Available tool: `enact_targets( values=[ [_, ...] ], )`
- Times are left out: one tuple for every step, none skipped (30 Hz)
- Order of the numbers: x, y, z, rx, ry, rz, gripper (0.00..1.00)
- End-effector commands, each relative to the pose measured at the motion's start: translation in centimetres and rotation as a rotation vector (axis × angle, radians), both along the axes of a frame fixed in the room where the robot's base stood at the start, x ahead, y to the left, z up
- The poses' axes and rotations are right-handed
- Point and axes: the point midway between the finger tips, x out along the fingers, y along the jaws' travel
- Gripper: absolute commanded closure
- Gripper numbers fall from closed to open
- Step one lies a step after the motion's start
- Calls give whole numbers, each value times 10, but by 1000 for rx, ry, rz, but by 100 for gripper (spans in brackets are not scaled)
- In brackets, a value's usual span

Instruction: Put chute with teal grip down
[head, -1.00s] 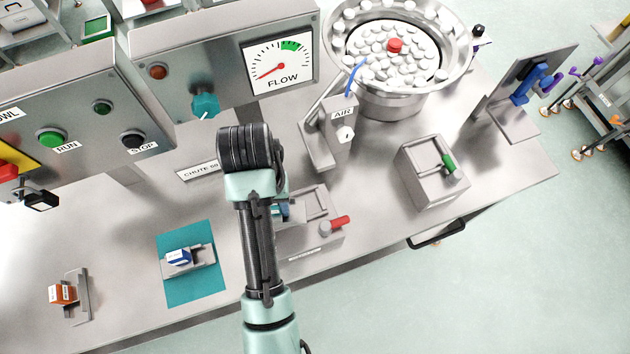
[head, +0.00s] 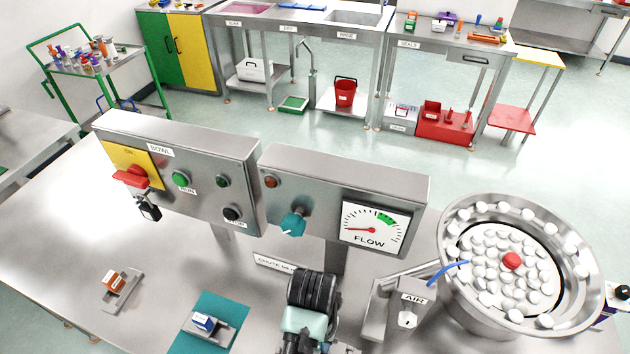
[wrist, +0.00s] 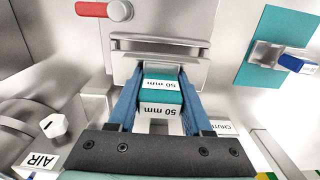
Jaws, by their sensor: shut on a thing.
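The teal grip (wrist: 163,90), marked 50 mm, sits between the blue fingers of my gripper (wrist: 160,80) in the wrist view. My gripper is shut on it. The chute beyond the grip is mostly hidden; it lies against or very near a grey metal block (wrist: 160,22) with a slot, and I cannot tell whether it rests in it. In the head view my arm hides the gripper and the teal-grip chute.
A blue-grip chute (head: 205,325) lies on a teal mat (head: 233,308); the mat also shows in the wrist view (wrist: 268,28). A red handle (wrist: 118,11) is beside the block. The AIR post (head: 412,310) and bowl (head: 590,300) stand right.

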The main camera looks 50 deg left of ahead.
Motion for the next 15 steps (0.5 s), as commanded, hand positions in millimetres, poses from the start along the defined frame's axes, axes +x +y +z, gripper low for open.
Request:
enact_targets(
  values=[
    [0, 0, -3, -1, 1, 0, 100],
    [0, 0, -7, -1, 2, 0, 100],
    [0, 0, -12, -1, 2, 1, 100],
    [-1, -1, -17, -3, 3, 1, 100],
    [-1, -1, -21, -2, 2, 1, 100],
    [0, 0, -27, -1, 2, 0, 100],
    [0, 0, -31, -2, 3, 0, 100],
    [0, 0, -35, -1, 1, 0, 100],
    [0, 0, -38, -1, 2, 0, 100],
    [0, 0, -40, 0, 0, 0, 100],
    [0, 0, -42, 1, -1, 0, 100],
    [0, 0, -43, 1, -1, -1, 100],
    [0, 0, -43, 1, -2, -1, 100],
    [0, 0, -43, 1, -2, -1, 100],
    [0, 0, -43, 1, -2, -1, 100]
  ],
)
